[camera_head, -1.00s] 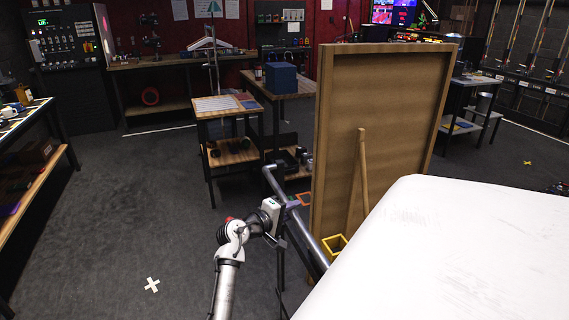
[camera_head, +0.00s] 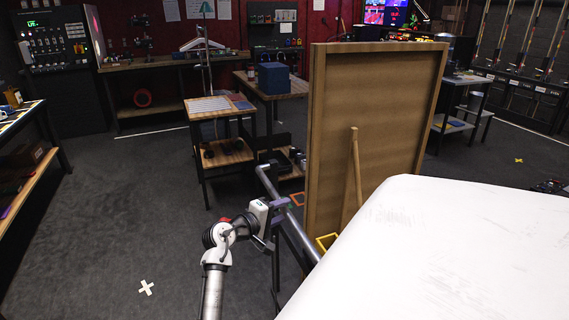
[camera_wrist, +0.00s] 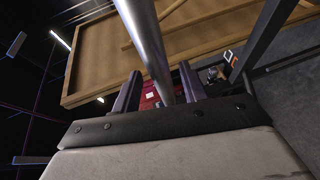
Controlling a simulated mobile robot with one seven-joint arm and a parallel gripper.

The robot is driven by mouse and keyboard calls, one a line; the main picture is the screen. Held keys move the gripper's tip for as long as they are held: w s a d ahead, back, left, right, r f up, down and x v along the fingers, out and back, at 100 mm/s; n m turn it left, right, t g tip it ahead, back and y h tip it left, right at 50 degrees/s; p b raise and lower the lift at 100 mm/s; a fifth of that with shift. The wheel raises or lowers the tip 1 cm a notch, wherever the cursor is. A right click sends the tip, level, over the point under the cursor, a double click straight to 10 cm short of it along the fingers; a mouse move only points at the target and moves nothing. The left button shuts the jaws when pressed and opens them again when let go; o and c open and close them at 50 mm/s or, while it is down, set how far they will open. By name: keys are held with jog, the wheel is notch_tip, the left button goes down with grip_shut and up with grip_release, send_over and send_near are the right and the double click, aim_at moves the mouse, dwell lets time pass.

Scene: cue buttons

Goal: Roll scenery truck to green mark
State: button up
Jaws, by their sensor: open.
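The scenery truck's tall wooden flat (camera_head: 375,125) stands upright with a diagonal wooden brace (camera_head: 353,180) on its facing side. A grey metal push bar (camera_head: 292,222) runs beside its lower left. My gripper (camera_head: 279,211) is at this bar. In the wrist view, the bar (camera_wrist: 148,40) passes between the two fingers of my open gripper (camera_wrist: 158,88). I cannot tell whether a finger touches it. The wood panel also shows behind the bar (camera_wrist: 95,65). I see no green mark; a large white surface hides the floor at the lower right.
A small wooden table (camera_head: 213,108) stands behind the bar. Open carpet with a pale cross (camera_head: 146,288) lies to the left.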

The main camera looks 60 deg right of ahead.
jog(key=b+v, duration=0.2)
jog(key=v, duration=0.9)
jog(key=shift+a+b, duration=0.35)
jog(key=shift+w+r, duration=0.15)
